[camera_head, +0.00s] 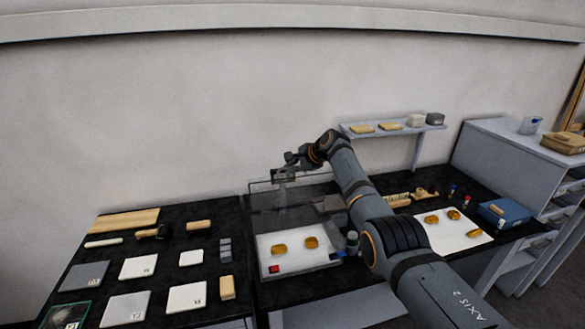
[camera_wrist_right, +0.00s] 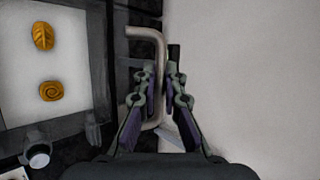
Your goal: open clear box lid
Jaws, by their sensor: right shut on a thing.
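The clear box (camera_head: 258,214) stands on the black bench in the middle of the head view. A clear panel rises behind its white base (camera_head: 297,262), seemingly the lid standing up; glass edges are faint, so its exact angle is hard to tell. Two gold pieces lie on the base, the left one (camera_head: 279,249) and the right one (camera_head: 311,242). My right gripper (camera_head: 283,175) is at the panel's top edge. In the right wrist view its fingers (camera_wrist_right: 161,92) are shut on a bent metal handle (camera_wrist_right: 147,32). My left gripper is not in view.
A red block (camera_head: 274,269) lies at the base's front left corner. The left bench holds several pale tiles (camera_head: 138,267) and tools. A wall shelf (camera_head: 398,130) and a blue box (camera_head: 503,212) are at right. The wall is close behind my right gripper.

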